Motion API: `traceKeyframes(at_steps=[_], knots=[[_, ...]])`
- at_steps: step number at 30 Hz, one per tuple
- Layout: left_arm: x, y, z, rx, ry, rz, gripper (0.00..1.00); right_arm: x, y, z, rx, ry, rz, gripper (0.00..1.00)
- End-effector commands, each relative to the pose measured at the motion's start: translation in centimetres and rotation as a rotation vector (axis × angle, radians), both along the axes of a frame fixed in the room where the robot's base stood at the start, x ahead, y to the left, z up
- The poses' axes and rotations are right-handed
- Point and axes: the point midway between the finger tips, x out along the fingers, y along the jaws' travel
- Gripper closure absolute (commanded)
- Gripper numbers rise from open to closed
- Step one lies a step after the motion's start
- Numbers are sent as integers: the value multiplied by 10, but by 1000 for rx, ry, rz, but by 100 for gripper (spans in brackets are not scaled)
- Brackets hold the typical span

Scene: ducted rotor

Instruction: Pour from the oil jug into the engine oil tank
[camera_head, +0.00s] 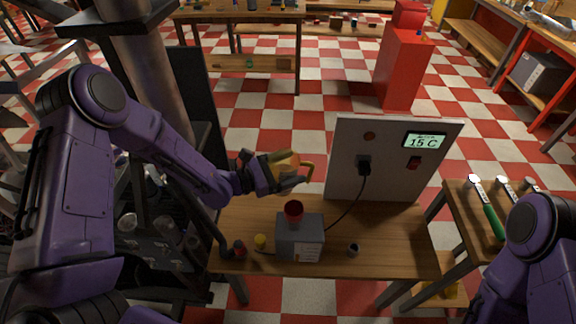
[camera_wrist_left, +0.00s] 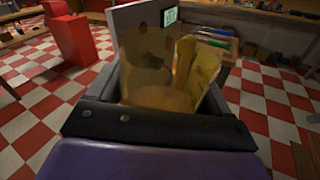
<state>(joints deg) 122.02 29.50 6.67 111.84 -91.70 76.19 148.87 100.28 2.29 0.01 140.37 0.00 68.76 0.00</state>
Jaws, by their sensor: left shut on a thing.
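An amber, see-through oil jug (camera_head: 284,166) with a yellow handle is in my left gripper (camera_head: 268,172) in the head view. The gripper is shut on it and holds it in the air, above and a little left of the tank. In the left wrist view the jug (camera_wrist_left: 160,80) fills the space between the fingers. The grey engine oil tank (camera_head: 298,244) stands on the wooden table with a red funnel (camera_head: 293,209) on its top. The jug is apart from the funnel. My right gripper is out of view; only part of my right arm shows at lower right.
A white panel (camera_head: 385,165) with a "15 C" display and a black cable stands at the table's back. A yellow cap (camera_head: 260,241), a red-topped piece (camera_head: 239,247) and a small dark cup (camera_head: 353,249) sit beside the tank. Tools lie on the right table (camera_head: 462,200).

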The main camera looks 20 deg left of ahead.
Motion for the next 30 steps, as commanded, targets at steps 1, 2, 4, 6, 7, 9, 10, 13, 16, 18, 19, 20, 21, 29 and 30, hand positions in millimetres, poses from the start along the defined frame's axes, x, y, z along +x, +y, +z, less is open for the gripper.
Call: traceKeyframes(at_steps=[1, 2, 4, 6, 7, 9, 10, 13, 16, 18, 19, 20, 21, 29, 30], knots=[[-2, -2, -14, -53, 31, 0, 71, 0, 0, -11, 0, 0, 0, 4], [-3, -4, -17, -84, 49, 0, 71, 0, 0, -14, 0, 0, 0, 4], [-4, -6, -20, -136, 77, 0, 71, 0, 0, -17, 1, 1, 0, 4], [-4, -6, -18, -155, 85, 0, 71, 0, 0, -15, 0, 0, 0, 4], [-4, -6, -17, -155, 85, 0, 71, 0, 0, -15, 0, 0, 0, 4], [-4, -6, -17, -154, 85, 0, 71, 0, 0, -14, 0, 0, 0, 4], [-4, -6, -17, -153, 84, 0, 71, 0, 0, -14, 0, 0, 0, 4], [-4, -6, -15, -152, 84, 0, 71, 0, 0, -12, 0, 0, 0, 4], [-4, -6, -6, -151, 84, 0, 71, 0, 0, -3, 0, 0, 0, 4], [-4, -6, 3, -151, 84, 0, 71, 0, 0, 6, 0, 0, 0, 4], [-4, -6, 7, -151, 84, 0, 71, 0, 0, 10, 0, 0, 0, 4], [-4, -6, 11, -151, 84, 0, 71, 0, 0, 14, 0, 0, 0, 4], [-4, -6, 14, -151, 84, 0, 71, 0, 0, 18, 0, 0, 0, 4], [-4, -6, 13, -151, 84, 0, 71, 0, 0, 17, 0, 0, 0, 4], [-4, -6, 13, -151, 84, 0, 71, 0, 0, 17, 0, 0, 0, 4]])
